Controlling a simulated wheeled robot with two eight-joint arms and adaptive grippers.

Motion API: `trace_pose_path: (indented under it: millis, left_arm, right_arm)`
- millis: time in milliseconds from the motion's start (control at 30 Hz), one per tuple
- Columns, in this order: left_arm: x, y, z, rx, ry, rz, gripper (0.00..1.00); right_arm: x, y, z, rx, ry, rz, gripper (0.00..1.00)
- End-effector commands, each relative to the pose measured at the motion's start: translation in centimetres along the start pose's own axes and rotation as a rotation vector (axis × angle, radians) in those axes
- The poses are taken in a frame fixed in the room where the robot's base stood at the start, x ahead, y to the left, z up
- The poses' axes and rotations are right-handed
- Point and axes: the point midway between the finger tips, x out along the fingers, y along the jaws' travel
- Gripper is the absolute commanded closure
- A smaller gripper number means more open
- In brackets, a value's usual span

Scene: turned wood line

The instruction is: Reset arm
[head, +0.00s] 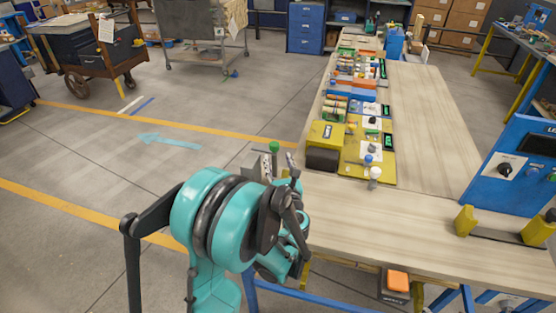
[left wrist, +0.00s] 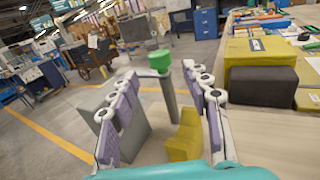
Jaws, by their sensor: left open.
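My left gripper (head: 277,168) is at the left edge of the wooden table, at the end of my teal arm. In the left wrist view, its two purple-padded fingers (left wrist: 160,82) stand apart with a gap between them. A grey post with a green knob (left wrist: 159,60) shows in that gap; the green knob (head: 274,147) is also just beyond the fingers in the head view. I cannot tell whether the post touches a finger. A grey block (left wrist: 128,132) and a yellow block (left wrist: 187,137) show low between the fingers. My right gripper is not in view.
The long wooden table (head: 425,125) carries a yellow box (head: 327,135) and a row of coloured panels with small parts. A blue panel with a dial (head: 505,168) stands at the right. A wooden cart (head: 95,55) is far left.

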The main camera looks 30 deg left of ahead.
Motion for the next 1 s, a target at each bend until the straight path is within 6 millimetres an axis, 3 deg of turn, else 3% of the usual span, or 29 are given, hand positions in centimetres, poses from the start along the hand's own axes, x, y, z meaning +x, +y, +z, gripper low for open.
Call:
trace_pose_path:
  millis: [367,467,567,767,1000]
  left_arm:
    - [-0.1,0.2,0.1,-0.044,0.015,0.004,0.52]
    - [-0.8,0.8,0.3,-0.204,0.070,0.021,0.52]
    - [-2.4,1.9,0.4,-0.496,0.172,0.065,0.52]
    - [-8.3,3.4,-0.9,-1.199,0.423,0.260,0.52]
    - [-18.6,3.2,-3.3,-1.944,0.702,0.681,0.52]
  right_arm:
    - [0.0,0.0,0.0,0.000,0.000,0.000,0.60]
    - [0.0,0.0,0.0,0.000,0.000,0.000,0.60]
    - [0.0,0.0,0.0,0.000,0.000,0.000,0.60]
    - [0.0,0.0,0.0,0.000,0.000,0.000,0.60]
    - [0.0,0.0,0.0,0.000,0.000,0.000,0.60]
